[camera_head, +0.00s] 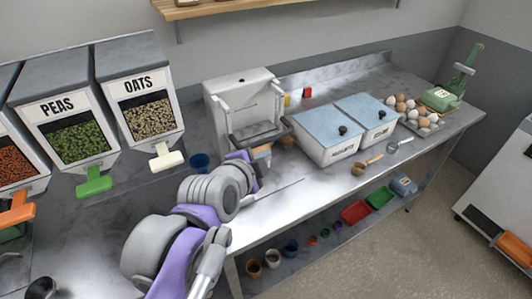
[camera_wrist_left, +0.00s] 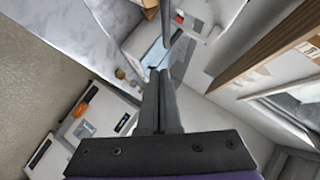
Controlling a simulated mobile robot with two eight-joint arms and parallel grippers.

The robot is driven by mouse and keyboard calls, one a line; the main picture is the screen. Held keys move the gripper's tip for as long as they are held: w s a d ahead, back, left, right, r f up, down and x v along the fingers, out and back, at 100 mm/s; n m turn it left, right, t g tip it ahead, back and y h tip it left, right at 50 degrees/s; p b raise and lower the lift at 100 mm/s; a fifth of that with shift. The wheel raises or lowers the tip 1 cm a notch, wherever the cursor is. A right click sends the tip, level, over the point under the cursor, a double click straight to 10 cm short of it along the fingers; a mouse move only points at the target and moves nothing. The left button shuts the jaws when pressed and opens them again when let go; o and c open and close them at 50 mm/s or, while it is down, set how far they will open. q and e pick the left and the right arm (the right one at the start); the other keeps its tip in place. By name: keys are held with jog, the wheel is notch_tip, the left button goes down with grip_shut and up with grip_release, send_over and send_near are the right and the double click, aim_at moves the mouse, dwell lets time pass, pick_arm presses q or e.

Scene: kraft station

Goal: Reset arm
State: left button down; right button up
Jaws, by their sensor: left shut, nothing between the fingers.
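My left arm reaches in from the bottom left over the steel counter (camera_head: 290,210). In the left wrist view my left gripper (camera_wrist_left: 160,76) has its two dark fingers together with nothing between them. In the head view the wrist is in front of the white machine (camera_head: 240,90), and the fingers are hard to make out there. I cannot tell whether they touch the machine. My right gripper is not in view.
Dispensers of peas (camera_head: 75,135) and oats (camera_head: 150,115) stand left. Two lidded containers (camera_head: 345,140), eggs (camera_head: 412,108) and a green device (camera_head: 445,92) stand right. A blue cup (camera_head: 199,163) is close to my arm. A wooden shelf (camera_head: 220,9) hangs above.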

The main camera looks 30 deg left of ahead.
pick_arm(q)
jog(key=shift+d+f, duration=0.1)
dwell(0.4)
jog(key=s+d+f+n+g, duration=0.2)
jog(key=s+f+n, duration=0.1)
jog(key=f, duration=0.4)
jog(key=s+d+f+n+g+h, duration=0.1)
jog(key=s+d+f+n+g, duration=0.1)
jog(key=s+f+n, duration=0.2)
jog(key=s+d+f+n+g, duration=0.3)
jog(key=s+f, duration=0.2)
jog(key=f, duration=0.6)
jog(key=shift+s+n+h, duration=0.15)
jog(key=shift+n+h, duration=0.15)
jog(key=shift+h, duration=0.1)
